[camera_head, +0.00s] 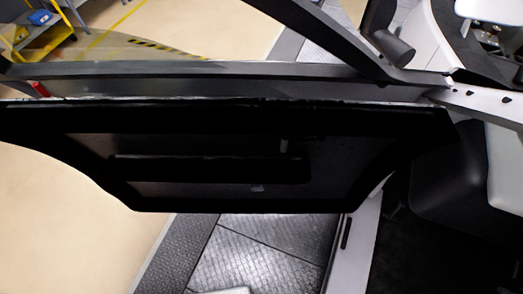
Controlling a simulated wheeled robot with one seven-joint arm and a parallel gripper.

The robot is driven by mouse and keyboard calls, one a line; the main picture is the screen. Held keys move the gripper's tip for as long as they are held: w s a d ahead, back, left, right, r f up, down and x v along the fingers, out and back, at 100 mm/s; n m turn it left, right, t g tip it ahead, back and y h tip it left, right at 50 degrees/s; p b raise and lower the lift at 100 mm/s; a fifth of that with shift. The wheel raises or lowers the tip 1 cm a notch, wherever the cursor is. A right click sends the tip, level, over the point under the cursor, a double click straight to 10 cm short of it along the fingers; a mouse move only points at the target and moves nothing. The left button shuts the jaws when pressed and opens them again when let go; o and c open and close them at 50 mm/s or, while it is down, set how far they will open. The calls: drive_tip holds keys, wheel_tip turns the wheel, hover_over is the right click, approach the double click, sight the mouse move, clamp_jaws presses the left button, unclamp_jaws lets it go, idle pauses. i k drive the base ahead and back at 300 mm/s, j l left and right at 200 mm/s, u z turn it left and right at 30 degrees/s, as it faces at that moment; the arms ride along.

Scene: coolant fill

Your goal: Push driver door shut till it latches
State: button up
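The driver door (225,160) stands wide open across the middle of the head view. Its dark inner panel with a long armrest faces me. Its grey window frame (200,70) runs along the top, with a curved dark pillar rising to the right. The door's right end meets the pale car body (485,103), where several dark bolts show. Its left end hangs free over the beige floor. The latch cannot be made out. My gripper is not in view, so its contact with the door cannot be told.
Grey patterned plates (265,250) lie on the floor below the door. A dark seat or interior part (445,185) is at the right. A yellow-framed cart (40,30) with a blue item stands at the upper left. Beige floor (70,240) is clear at the lower left.

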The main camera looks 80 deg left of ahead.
sight(198, 155)
drive_tip(key=l+u, duration=0.15)
drive_tip(key=u, duration=1.8)
drive_tip(key=k+j, duration=0.1)
drive_tip(key=j, duration=0.35)
drive_tip(key=k+j, duration=0.1)
drive_tip(key=j, duration=0.35)
drive_tip(key=k+j, duration=0.1)
drive_tip(key=j, duration=0.8)
drive_tip(key=k+j, duration=0.15)
drive_tip(key=j, duration=0.3)
drive_tip(key=i+j, duration=0.2)
drive_tip(key=j, duration=0.15)
drive_tip(key=i+j, duration=0.2)
drive_tip(key=j, duration=0.2)
drive_tip(key=i+j+z, duration=0.1)
drive_tip(key=j, duration=0.25)
drive_tip(key=i, duration=0.1)
